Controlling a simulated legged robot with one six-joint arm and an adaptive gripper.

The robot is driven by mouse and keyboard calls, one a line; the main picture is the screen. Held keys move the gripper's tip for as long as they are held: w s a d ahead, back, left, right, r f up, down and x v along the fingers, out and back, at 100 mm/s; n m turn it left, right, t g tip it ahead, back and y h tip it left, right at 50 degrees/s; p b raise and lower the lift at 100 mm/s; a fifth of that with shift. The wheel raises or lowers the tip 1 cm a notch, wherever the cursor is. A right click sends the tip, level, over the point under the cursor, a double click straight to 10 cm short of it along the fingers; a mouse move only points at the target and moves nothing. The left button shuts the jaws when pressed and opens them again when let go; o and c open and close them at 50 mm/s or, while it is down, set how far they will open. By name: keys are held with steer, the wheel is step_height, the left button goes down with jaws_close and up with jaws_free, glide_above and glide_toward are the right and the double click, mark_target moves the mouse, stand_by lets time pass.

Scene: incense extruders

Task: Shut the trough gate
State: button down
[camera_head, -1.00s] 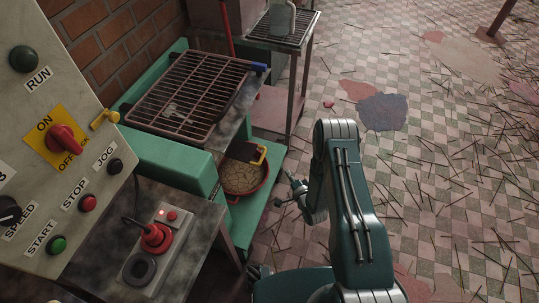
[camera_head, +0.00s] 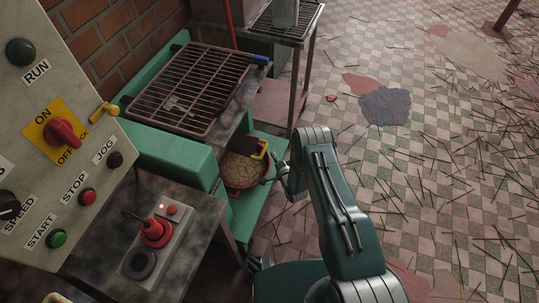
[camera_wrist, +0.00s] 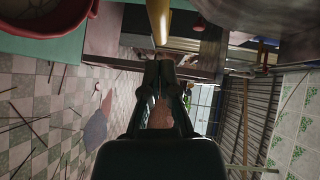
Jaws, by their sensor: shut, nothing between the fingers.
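The trough gate appears to be the dark plate with a yellow handle (camera_head: 260,149) at the right end of the green machine, sticking out above a red bowl. The yellow handle also shows at the top middle of the wrist view (camera_wrist: 158,20), just beyond my fingertips. My gripper (camera_head: 267,181) is shut and empty, just below and right of the handle, beside the bowl's right rim. In the wrist view its fingers (camera_wrist: 158,68) are together; I cannot tell whether they touch the handle.
The red bowl (camera_head: 233,182) with pale contents stands on the green base (camera_head: 247,212) under the gate. A rusty grate (camera_head: 190,90) lies above. The tiled floor at right is strewn with sticks.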

mark_target(250, 145)
steer(key=shift+w+a+f, duration=0.1)
steer(key=shift+w+a, duration=0.1)
steer(key=shift+a, duration=0.3)
steer(key=shift+w+a+f, duration=0.1)
steer(key=shift+w+a, duration=0.1)
steer(key=shift+a, duration=0.25)
steer(key=w+a, duration=0.1)
steer(key=a, duration=0.1)
steer(key=w+a, duration=0.1)
steer(key=a, duration=0.3)
steer(key=shift+w+a+r, duration=0.1)
steer(key=shift+w+a, duration=0.25)
steer(key=shift+w, duration=0.05)
